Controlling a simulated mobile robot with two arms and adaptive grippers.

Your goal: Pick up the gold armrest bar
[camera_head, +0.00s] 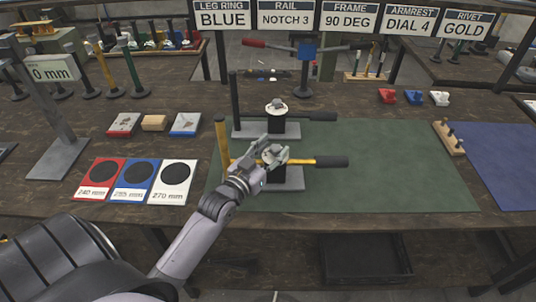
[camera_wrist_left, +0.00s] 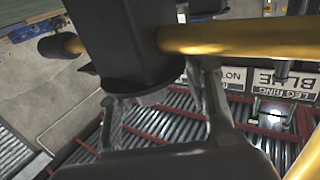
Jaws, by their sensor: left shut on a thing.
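The gold armrest bar (camera_head: 303,162) has a gold rod with a black grip at its right end. It shows over a grey base (camera_head: 290,184) on the near part of the green mat. A gold upright post (camera_head: 222,145) stands at its left. My left gripper (camera_head: 270,153) is at the bar's left part, its fingers shut on it. In the left wrist view, the gold rod (camera_wrist_left: 240,40) runs through a black block (camera_wrist_left: 120,35), and my left fingers (camera_wrist_left: 160,88) are at the block's lower end. I cannot tell whether the bar is clear of its base. My right gripper is not in view.
A similar black bar (camera_head: 300,117) on a grey base stands just behind. The green mat (camera_head: 400,165) is clear on the right. Red, blue and white cards (camera_head: 136,198) lie at left. A wooden peg block (camera_head: 449,138) is at right. Signs (camera_head: 347,18) stand at the back.

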